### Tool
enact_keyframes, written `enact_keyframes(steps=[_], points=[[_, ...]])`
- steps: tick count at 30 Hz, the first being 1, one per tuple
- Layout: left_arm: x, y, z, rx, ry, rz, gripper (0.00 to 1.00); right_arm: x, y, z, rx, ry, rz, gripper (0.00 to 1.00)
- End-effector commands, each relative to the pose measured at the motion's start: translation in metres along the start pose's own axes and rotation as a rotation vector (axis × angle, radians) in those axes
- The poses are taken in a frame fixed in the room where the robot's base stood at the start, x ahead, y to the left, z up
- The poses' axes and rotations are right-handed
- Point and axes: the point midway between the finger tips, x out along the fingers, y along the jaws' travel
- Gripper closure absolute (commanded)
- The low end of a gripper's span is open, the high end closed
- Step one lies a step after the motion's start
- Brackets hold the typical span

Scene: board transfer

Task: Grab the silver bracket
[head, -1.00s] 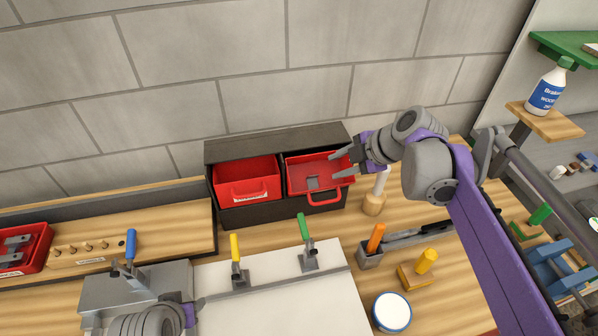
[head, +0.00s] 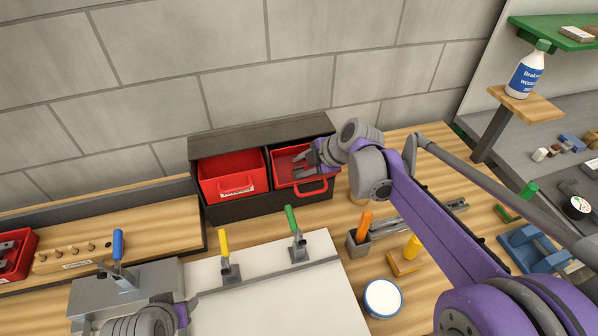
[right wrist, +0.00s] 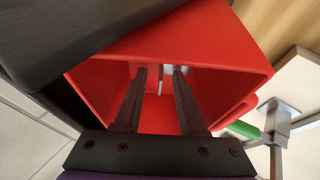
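My right gripper (head: 299,166) reaches into the right red bin (head: 322,187) of the black cabinet from the right side. In the right wrist view its two dark fingers (right wrist: 160,73) stand apart inside the red walls. A small silver piece, likely the silver bracket (right wrist: 167,71), shows between and just beyond the fingertips. I cannot tell whether a finger touches it, and most of it is hidden. In the head view the bracket cannot be told apart from the grey fingers. Part of my left arm shows at the bottom left; its fingers are out of view.
The left red bin (head: 232,183) sits beside the right one in the black cabinet (head: 262,138). In front are a white board (head: 280,300) with yellow- and green-handled clamps, an orange-handled tool (head: 364,226) and a white round tin (head: 383,298). A stone wall rises behind.

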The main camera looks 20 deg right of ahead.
Motion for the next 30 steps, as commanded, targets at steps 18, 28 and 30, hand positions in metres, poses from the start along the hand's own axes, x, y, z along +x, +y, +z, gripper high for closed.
enact_keyframes(steps=[18, 28, 30], points=[[-0.0001, 0.0000, 0.0000, 0.000, 0.000, 0.000, 0.50, -0.0006, 0.0002, 0.0002, 0.000, 0.000, 0.000, 1.00], [-0.0007, 0.0000, -0.0008, 0.000, 0.001, 0.000, 0.50, -0.0009, 0.0012, -0.0007, 0.000, 0.000, 0.001, 1.00], [-0.0016, 0.0000, -0.0022, 0.000, 0.002, 0.000, 0.50, -0.0013, 0.0028, -0.0021, 0.000, 0.000, 0.001, 1.00]])
